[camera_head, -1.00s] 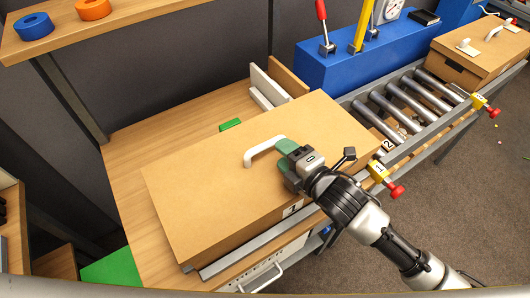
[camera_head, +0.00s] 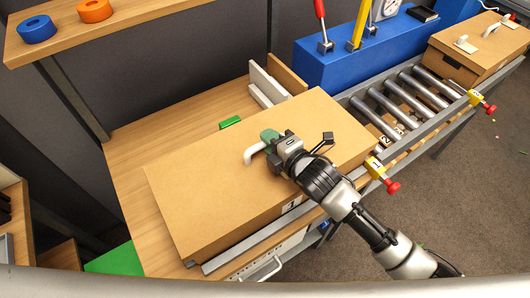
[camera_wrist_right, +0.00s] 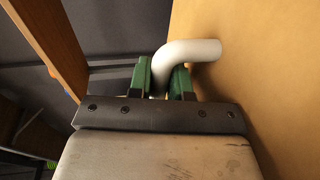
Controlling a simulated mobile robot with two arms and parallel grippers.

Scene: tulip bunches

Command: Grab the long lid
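The long lid (camera_head: 215,195) is a flat tan cover on the long cardboard box marked 1, with a white arched handle (camera_head: 250,155) on top. My right gripper (camera_head: 268,138) is at the handle, its green fingers at the handle's far end. In the right wrist view, the white handle (camera_wrist_right: 195,50) passes down between the two green fingers (camera_wrist_right: 163,80). The finger gap is about as wide as the handle; whether they press on it is not clear. The lid sits on the box. My left gripper is not in view.
A roller conveyor (camera_head: 405,105) with red-knobbed stops (camera_head: 390,186) runs to the right, with another handled box (camera_head: 480,48) at its far end. A shelf with blue (camera_head: 36,29) and orange rings is upper left.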

